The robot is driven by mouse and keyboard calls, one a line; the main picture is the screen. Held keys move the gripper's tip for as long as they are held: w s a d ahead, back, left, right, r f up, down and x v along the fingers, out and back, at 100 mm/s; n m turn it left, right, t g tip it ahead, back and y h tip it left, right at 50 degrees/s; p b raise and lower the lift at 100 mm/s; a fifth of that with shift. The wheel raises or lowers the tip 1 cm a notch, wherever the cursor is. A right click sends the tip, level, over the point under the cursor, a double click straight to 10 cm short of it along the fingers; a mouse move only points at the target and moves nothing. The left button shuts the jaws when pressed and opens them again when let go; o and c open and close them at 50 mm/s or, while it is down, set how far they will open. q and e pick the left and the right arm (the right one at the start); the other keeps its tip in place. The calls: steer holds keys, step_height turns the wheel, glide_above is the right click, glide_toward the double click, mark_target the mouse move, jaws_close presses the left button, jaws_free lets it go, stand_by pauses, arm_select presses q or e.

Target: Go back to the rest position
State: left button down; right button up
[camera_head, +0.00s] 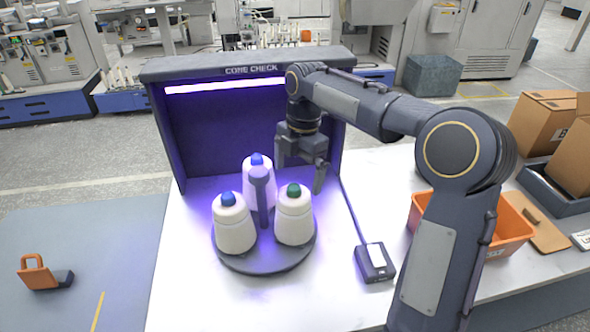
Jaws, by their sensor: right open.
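My right gripper (299,176) is open and empty, pointing down behind and to the right of the yarn cones, inside the front of the cone check booth (250,68). Its arm comes in from the lower right. Three white cones stand upright on a dark round tray (262,262): one with a blue tip at front left (234,228), one with a blue tip at the back (256,176), and one with a green tip at right (294,217). A purple-lit post (262,195) rises between them. My left gripper is not in view.
An orange bin (513,230) stands behind my right arm, with cardboard boxes (543,122) beyond it. A small dark device (375,262) with a cable lies right of the tray. An orange-handled item (42,273) lies at far left. The white table front is clear.

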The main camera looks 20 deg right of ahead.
steer(key=s+a+f+m+t+y, duration=0.1)
steer(key=s+a+f+m+t, duration=0.1)
steer(key=s+m, duration=0.9)
steer(key=s+a+f+m+t+y, duration=0.1)
steer(key=s+m+t, duration=0.3)
steer(key=s+m, duration=0.8)
steer(key=s+a+f, duration=0.1)
steer(key=s, duration=0.2)
steer(key=shift+s+a, duration=0.2)
steer(key=shift+s, duration=0.05)
steer(key=shift+f, duration=0.1)
